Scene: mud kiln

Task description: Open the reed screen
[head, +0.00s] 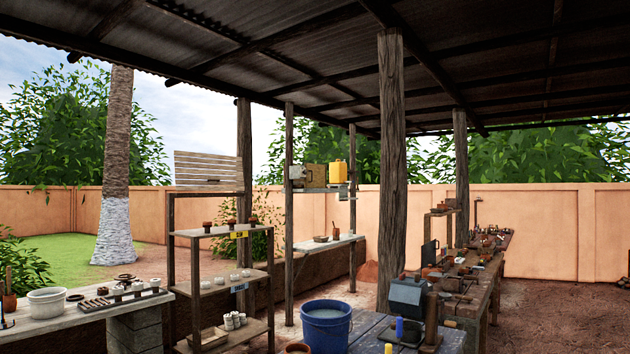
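A pale slatted panel (208,168) stands above the wooden shelf rack, left of a post; it may be the reed screen, but I cannot tell for sure. It is upright, a little tilted, with horizontal slats and gaps between them. Nothing else in view looks like a reed screen. Neither of my grippers shows in the head view.
The shelf rack (218,283) holds small pots and cups. A blue bucket (326,325) and a grey machine (407,296) stand at the front. A white-topped bench (70,315) is at left, a long workbench (482,282) at right. Posts (391,160) break up the space; bare ground (570,310) lies right.

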